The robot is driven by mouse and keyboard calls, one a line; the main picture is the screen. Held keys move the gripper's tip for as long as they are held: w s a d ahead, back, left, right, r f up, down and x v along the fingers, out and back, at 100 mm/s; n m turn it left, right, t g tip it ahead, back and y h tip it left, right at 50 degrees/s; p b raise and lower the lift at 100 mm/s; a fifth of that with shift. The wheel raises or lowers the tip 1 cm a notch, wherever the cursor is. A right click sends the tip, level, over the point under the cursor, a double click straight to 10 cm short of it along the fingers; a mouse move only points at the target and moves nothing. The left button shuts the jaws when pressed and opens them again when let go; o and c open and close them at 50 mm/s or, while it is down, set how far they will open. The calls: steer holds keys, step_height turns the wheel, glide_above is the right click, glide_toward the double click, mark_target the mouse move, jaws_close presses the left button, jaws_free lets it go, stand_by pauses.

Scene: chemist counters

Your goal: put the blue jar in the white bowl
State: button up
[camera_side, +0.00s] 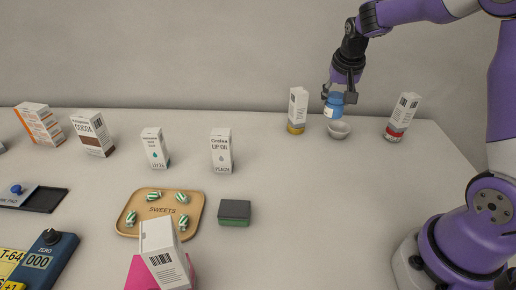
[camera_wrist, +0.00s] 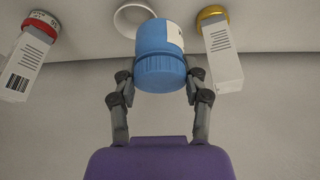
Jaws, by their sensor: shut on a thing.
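The blue jar (camera_side: 334,106) with a white label is held between the fingers of my gripper (camera_side: 341,90) at the back right of the counter. In the wrist view the jar (camera_wrist: 162,58) sits between both fingers of my gripper (camera_wrist: 160,85), which is shut on it. The small white bowl (camera_side: 339,130) stands on the counter just below the jar in the side view. In the wrist view the bowl (camera_wrist: 133,14) shows beyond the jar, partly hidden by it. I cannot tell whether the jar touches the bowl.
A white box with a yellow end (camera_side: 298,110) stands left of the bowl, and one with a red end (camera_side: 402,117) to its right. A sweets tray (camera_side: 127,222), a green-and-black block (camera_side: 234,212) and several cartons lie further left. The counter's right middle is clear.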

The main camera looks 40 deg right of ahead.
steer(key=shift+d+f, duration=0.8)
steer(key=shift+f, duration=0.35)
steer(key=shift+d+f, duration=0.8)
steer(key=shift+f, duration=0.35)
steer(key=shift+d+f, duration=0.8)
steer(key=shift+f, duration=0.35)
steer(key=shift+f, duration=0.3)
steer(key=o, duration=1.2)
steer(key=shift+o, duration=0.2)
